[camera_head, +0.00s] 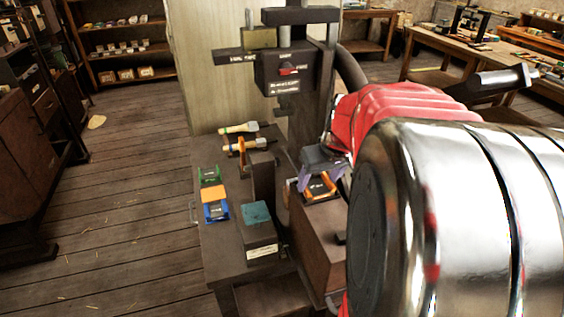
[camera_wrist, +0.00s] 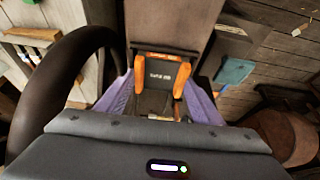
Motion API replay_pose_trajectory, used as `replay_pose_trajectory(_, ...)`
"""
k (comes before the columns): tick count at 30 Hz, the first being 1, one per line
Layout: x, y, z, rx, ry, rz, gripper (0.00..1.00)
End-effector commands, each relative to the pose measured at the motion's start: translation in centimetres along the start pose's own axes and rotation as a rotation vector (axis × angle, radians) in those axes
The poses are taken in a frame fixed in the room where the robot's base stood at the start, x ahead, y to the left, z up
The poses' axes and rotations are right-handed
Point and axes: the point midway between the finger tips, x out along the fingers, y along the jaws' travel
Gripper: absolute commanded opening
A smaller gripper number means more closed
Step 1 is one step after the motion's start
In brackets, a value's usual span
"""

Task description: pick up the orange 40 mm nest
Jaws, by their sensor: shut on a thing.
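The orange nest (camera_wrist: 183,80) shows in the wrist view as a dark block with orange sides and a small label too blurred to read. It sits between the purple fingers of my gripper (camera_wrist: 158,92), which are shut on its two sides. In the head view the nest (camera_head: 320,188) is at the front of a brown block, under my gripper (camera_head: 321,181). My arm hides part of this area. I cannot tell whether the nest rests on the brown block or is just clear of it.
On the bench left are a green piece (camera_head: 209,174), an orange piece (camera_head: 213,194), a blue piece (camera_head: 216,211) and a teal-topped box (camera_head: 260,243). Open floor lies left.

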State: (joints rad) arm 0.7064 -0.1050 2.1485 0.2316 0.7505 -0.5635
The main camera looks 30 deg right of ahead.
Motion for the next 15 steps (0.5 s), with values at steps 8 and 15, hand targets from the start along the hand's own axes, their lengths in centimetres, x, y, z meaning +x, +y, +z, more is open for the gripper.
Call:
replay_pose_trajectory(8, -1.9, 0.0, -0.9, -0.002, 0.004, 0.002, 0.25)
replay_pose_trajectory(15, -5.8, 0.1, -2.5, -0.001, 0.006, 0.002, 0.25)
